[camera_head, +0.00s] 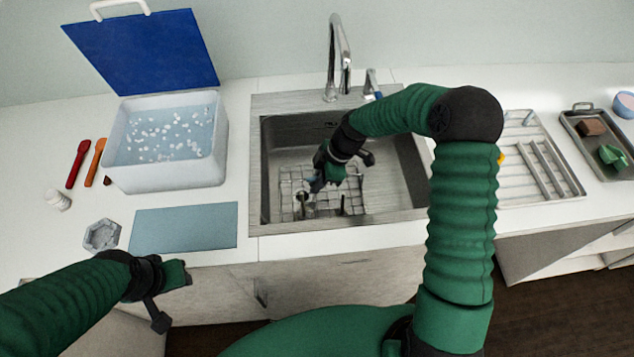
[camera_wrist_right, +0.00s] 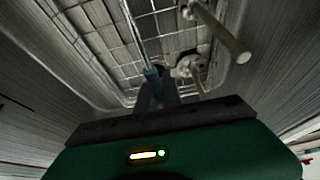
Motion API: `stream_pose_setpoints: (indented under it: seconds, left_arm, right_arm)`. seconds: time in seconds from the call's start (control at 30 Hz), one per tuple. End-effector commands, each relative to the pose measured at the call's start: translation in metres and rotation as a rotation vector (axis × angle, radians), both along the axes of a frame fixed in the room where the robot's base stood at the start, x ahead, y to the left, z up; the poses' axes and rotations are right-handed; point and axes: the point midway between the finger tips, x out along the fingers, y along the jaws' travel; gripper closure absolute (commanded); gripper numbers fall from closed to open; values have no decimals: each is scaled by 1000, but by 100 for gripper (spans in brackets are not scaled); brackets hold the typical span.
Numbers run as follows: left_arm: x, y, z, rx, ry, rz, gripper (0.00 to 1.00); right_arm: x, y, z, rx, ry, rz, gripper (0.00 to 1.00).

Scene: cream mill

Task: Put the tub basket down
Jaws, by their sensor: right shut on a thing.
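The tub basket (camera_head: 290,200) is a grey wire grid basket down inside the steel sink (camera_head: 405,165). Its wire mesh also fills the upper part of the right wrist view (camera_wrist_right: 120,45). My right gripper (camera_head: 318,184) reaches down into the sink and is shut on the basket's upright handle, a thin rod with a blue grip (camera_wrist_right: 153,78). The gripper and wrist hide part of the basket in the head view. I cannot tell whether the basket touches the sink floor. My left gripper (camera_head: 186,273) is empty in front of the counter; its jaw opening is unclear.
A white tub (camera_head: 165,175) of water with floating white bits and a raised blue lid (camera_head: 145,50) stands left of the sink. A blue mat (camera_head: 185,228) lies before it. A faucet (camera_head: 338,60) rises behind the sink. A drying rack (camera_head: 535,165) and tray (camera_head: 575,122) are right.

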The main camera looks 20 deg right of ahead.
Motion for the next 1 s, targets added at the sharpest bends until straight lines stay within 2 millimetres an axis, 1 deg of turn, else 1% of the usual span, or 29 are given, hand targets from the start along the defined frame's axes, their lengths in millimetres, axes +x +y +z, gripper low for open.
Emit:
stream_pose_setpoints:
  seconds: [0.07,0.1,0.27,0.53,0.6,0.67,0.77,0.9,1.0]
  left_arm:
    - [0,0,0,0,0,0,64]
    - [0,0,-1,0,0,0,64]
    - [0,0,-1,0,0,1,64]
    - [0,0,0,0,0,0,64]
    - [0,0,0,0,0,0,64]
    - [0,0,0,0,0,0,64]
    - [0,0,1,0,0,0,64]
    - [0,0,2,0,0,0,64]
    - [0,0,3,0,0,0,64]
  right_arm:
    - [-1,1,-1,0,2,3,100]
    - [-1,1,-2,0,3,3,89]
    - [-1,-1,-2,2,3,2,68]
    - [-1,-1,-1,2,2,2,68]
    - [-1,-2,3,1,1,2,68]
    - [-1,-5,9,2,0,1,68]
    - [-3,-14,29,0,-2,-1,68]
    - [-6,-28,64,-1,-3,0,68]
    - [-8,-37,86,0,-2,0,68]
